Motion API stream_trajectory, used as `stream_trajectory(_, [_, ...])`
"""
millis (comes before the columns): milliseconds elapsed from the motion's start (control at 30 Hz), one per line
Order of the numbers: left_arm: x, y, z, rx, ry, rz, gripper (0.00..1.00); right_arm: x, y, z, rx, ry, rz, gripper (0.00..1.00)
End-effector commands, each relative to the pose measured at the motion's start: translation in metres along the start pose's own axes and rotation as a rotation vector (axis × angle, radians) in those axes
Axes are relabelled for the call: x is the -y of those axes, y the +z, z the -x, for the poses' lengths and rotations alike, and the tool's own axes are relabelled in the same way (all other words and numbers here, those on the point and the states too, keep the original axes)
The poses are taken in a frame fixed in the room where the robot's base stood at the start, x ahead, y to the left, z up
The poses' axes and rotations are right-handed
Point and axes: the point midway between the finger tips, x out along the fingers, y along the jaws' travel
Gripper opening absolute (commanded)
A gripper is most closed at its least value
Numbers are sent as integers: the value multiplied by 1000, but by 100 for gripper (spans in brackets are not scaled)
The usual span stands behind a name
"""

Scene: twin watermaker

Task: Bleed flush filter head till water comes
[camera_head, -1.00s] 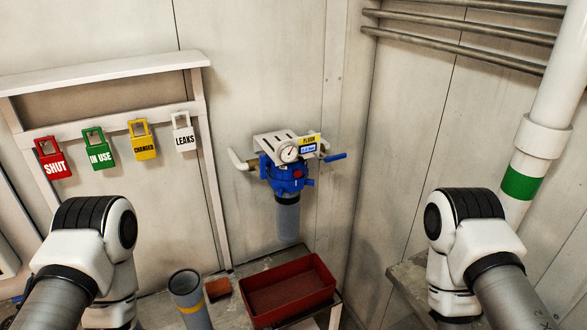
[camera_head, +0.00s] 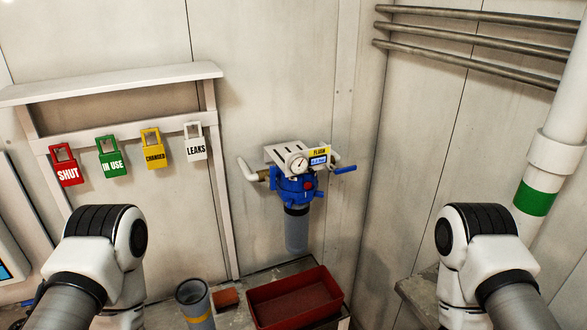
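The flush filter head (camera_head: 292,187) is blue and mounted on the back wall, with a grey housing (camera_head: 297,232) hanging below it. A round gauge (camera_head: 297,164) and a yellow label reading FLUSH (camera_head: 319,152) with a small blue display sit on its front. A red knob (camera_head: 307,185) shows on the head. A blue lever handle (camera_head: 345,169) sticks out to the right, and a white pipe elbow (camera_head: 247,170) joins on the left. No water is visible. My two arms rise at the lower left and lower right; neither gripper is in the picture.
A red tray (camera_head: 296,302) stands on a bench below the filter, beside a brownish-red block (camera_head: 226,298) and a grey cylinder with a yellow band (camera_head: 197,306). SHUT (camera_head: 66,166), IN USE (camera_head: 111,157), CHANGED (camera_head: 153,150) and LEAKS (camera_head: 195,143) tags hang on a rack.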

Motion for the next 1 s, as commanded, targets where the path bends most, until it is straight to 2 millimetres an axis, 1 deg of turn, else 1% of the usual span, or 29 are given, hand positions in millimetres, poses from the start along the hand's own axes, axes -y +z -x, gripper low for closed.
stream_trajectory(333, [0, 0, 0, 0, 0, 0, 35, 0, 0, 0, 0, 0, 0, 40])
stream_trajectory(367, [0, 0, 0, 0, 0, 0, 28, 0, 0, 0, 0, 0, 0, 40])
stream_trajectory(400, [0, 0, 0, 0, 0, 0, 14, 0, 0, 0, 0, 0, 0, 40])
stream_trajectory(433, [0, 0, 0, 0, 0, 0, 4, 0, 0, 0, 0, 0, 0, 40])
stream_trajectory(467, [0, 0, 0, 0, 0, 0, 0, 0, 0, 0, 0, 0, 0, 40])
stream_trajectory(1000, [0, 0, 0, 0, 0, 0, 0, 0, 0, 0, 0, 0, 0, 40])
